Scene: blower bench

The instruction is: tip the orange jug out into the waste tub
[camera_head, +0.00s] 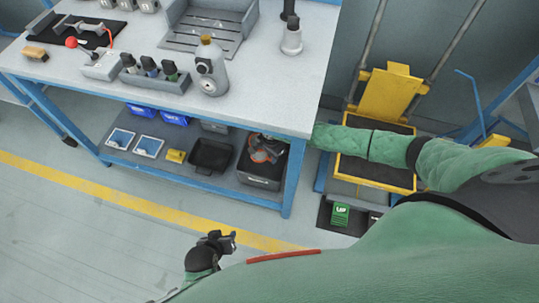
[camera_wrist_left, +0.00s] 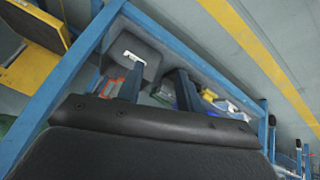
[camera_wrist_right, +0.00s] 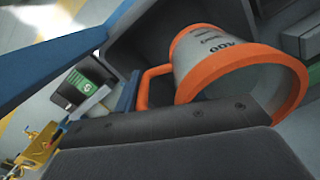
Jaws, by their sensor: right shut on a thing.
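The orange jug (camera_head: 264,152), grey with orange rim and handle, is at the dark waste tub (camera_head: 262,181) on the bench's lower shelf. In the right wrist view the jug (camera_wrist_right: 225,62) lies tilted well over, its wide rim to the right, within the walls of the tub (camera_wrist_right: 150,30). My right gripper (camera_head: 278,143) is shut on the jug's handle (camera_wrist_right: 146,85); the grip is partly hidden. Whether anything leaves the jug cannot be seen. My left gripper (camera_head: 230,241) is open and empty, out over the floor in front of the bench.
The shelf also holds a black bin (camera_head: 211,156), a yellow item (camera_head: 175,156) and blue trays (camera_head: 148,146). A blue bench leg (camera_head: 287,180) stands just right of the tub. A grey bottle (camera_head: 211,70) stands on the benchtop. A yellow trolley (camera_head: 385,92) is at the right.

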